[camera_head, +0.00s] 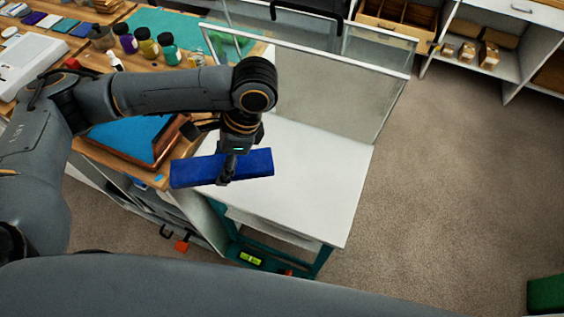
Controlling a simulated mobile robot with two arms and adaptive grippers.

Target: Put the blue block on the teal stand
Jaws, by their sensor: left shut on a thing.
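The blue block (255,163) is a long dark-blue bar. My left gripper (228,170) reaches down from above and is shut on the block near its middle. The block is held roughly level, across the left part of a white top in the picture; the height of any gap below it is hard to tell. The teal stand (322,262) shows as teal legs and frame under the white top (325,190). The right part of the white top is bare. My right gripper is not in view.
A wooden workbench (180,75) at the left holds several bottles and a tray with a blue surface (125,135). A framed clear panel (310,85) stands along the back of the white top. Open floor (450,190) lies to the right, with shelves (500,60) behind.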

